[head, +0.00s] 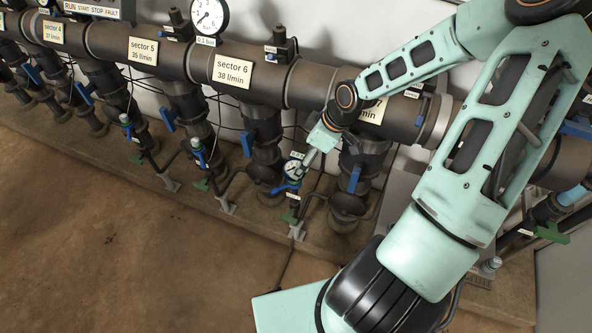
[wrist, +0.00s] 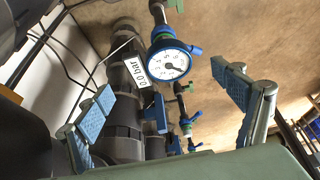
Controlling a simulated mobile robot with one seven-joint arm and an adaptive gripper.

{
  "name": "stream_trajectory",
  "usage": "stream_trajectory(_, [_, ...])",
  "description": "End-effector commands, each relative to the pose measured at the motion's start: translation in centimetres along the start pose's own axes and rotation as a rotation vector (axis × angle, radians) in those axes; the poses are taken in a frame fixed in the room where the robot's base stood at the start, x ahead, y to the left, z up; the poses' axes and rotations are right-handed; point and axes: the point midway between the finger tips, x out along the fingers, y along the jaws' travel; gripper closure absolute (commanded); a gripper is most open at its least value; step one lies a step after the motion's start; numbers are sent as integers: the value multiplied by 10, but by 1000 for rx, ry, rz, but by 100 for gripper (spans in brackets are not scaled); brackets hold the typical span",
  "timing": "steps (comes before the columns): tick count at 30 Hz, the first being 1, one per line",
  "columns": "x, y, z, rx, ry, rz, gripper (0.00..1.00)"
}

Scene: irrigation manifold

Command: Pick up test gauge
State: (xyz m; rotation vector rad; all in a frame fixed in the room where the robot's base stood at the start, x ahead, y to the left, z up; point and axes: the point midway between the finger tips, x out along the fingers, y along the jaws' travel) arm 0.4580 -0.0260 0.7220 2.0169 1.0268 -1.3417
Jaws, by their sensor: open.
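The test gauge (head: 293,168) is a small round dial with a white face and a blue body. In the head view it sits on a thin riser in front of the pipe row, partly covered by my gripper (head: 309,158). In the wrist view the gauge (wrist: 171,63) shows its face, with a white "0.0 bar" tag (wrist: 134,70) beside it. My gripper (wrist: 164,102) is open, its blue-padded fingers spread wide to either side. The gauge appears beyond the fingertips, between them in the picture, and nothing is held.
A thick dark pipe (head: 270,78) with sector plates runs along the wall, with several vertical valve branches below it. Blue-handled valves and risers (head: 199,152) stand close on the left. A larger dial (head: 209,15) sits on top. The brown floor (head: 110,250) in front is clear.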

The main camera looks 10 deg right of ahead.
Motion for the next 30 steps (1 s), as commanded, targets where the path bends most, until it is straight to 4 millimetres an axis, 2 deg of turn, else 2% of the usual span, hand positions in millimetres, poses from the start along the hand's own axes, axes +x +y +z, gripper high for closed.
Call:
stream_trajectory(13, [61,-1,1,-2,-3,-3,12])
stream_trajectory(23, [66,-1,1,2,-2,-1,12])
stream_trajectory(30, [66,-1,1,1,-3,-1,37])
